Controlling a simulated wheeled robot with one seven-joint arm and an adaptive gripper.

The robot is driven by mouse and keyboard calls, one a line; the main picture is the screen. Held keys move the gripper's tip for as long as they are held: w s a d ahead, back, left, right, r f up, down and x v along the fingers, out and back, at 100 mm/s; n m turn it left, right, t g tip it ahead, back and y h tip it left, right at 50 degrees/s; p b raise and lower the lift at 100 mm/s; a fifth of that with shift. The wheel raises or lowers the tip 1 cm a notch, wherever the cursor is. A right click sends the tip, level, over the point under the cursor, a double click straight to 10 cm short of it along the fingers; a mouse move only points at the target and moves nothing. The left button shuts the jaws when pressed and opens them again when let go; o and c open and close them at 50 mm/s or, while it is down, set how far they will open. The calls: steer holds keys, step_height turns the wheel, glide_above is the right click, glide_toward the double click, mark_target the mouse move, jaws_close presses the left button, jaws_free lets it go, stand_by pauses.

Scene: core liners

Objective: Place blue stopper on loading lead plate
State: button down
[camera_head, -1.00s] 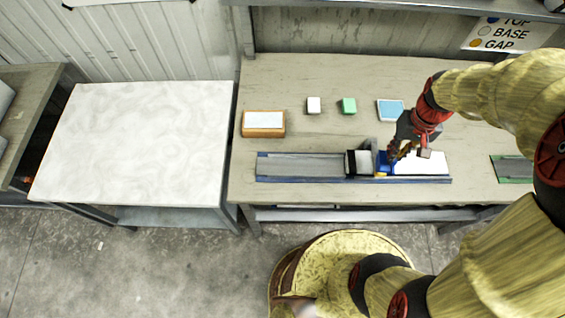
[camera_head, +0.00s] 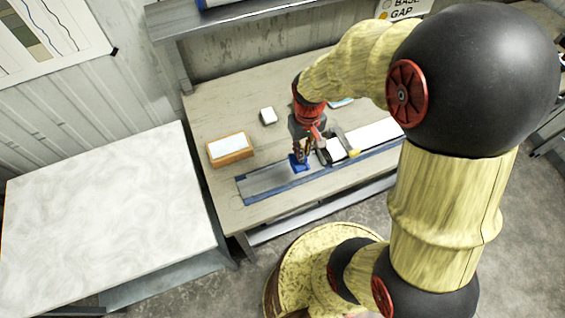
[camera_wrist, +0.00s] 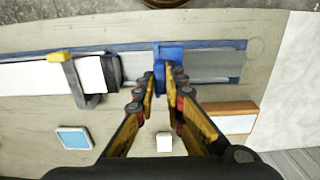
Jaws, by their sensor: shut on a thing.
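My gripper (camera_head: 304,150) is shut on the blue stopper (camera_head: 298,163) over the bare grey left stretch of a long blue-edged channel (camera_head: 262,180). The wrist view shows the stopper (camera_wrist: 160,65) at my fingertips (camera_wrist: 166,82), across the channel's width. I cannot tell whether it touches the channel. A white block with a black end (camera_wrist: 95,74) sits in the channel to the stopper's right in the head view, with a gap between. A grey bracket with a yellow tip (camera_wrist: 61,57) stands there too. No marking identifies the loading lead plate; the grey stretch (camera_wrist: 215,66) lies under and beside the stopper.
A white strip (camera_head: 378,134) fills the channel's right part. Behind are an orange-edged tray (camera_head: 230,148), a white cube (camera_head: 268,115) and a blue-topped tray (camera_wrist: 74,138). A separate white table (camera_head: 110,215) stands left. A shelf (camera_head: 240,18) overhangs the back.

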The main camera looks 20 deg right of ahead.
steer(key=shift+w+a+f+b, duration=0.2)
steer(key=shift+w+a+f, duration=0.5)
steer(key=shift+f, duration=0.9)
steer(key=shift+w+a+f+b, duration=0.25)
steer(key=shift+w+a+f, duration=0.5)
steer(key=shift+f, duration=0.8)
steer(key=shift+w+a+f+b, duration=0.2)
steer(key=shift+w+a+f, duration=0.5)
steer(key=shift+f, duration=0.9)
steer(key=shift+s+a+f, duration=0.1)
steer(key=shift+s, duration=0.05)
steer(key=c, duration=1.9)
jaws_free()
steer(key=s+r+t+p, duration=0.2)
steer(key=s+r, duration=0.1)
steer(key=r, duration=2)
steer(key=s+r+t, duration=0.1)
steer(key=s+r, duration=0.2)
steer(key=s+r+t, duration=0.1)
steer(key=s+r, duration=0.3)
steer(key=s+a+r+t, duration=0.1)
steer(key=s+r, duration=0.2)
steer(key=s, duration=0.1)
steer(key=shift+a+r+t, duration=0.1)
steer(key=shift+r+t, duration=0.2)
